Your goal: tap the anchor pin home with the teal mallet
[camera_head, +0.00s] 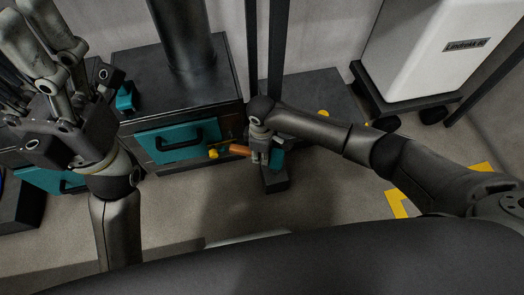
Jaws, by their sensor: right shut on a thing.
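My right gripper (262,157) is shut on the teal mallet, just right of the dark cabinet's front. The mallet's orange handle (240,149) sticks out to the left of the fingers.
A dark cabinet (225,92) with a teal front panel (160,150) and black handle stands left of centre. A dark block (275,181) sits below my right gripper. A white hopper (425,55) on a wheeled base is at upper right. Yellow floor marks (398,204) lie right. Floor between is clear.

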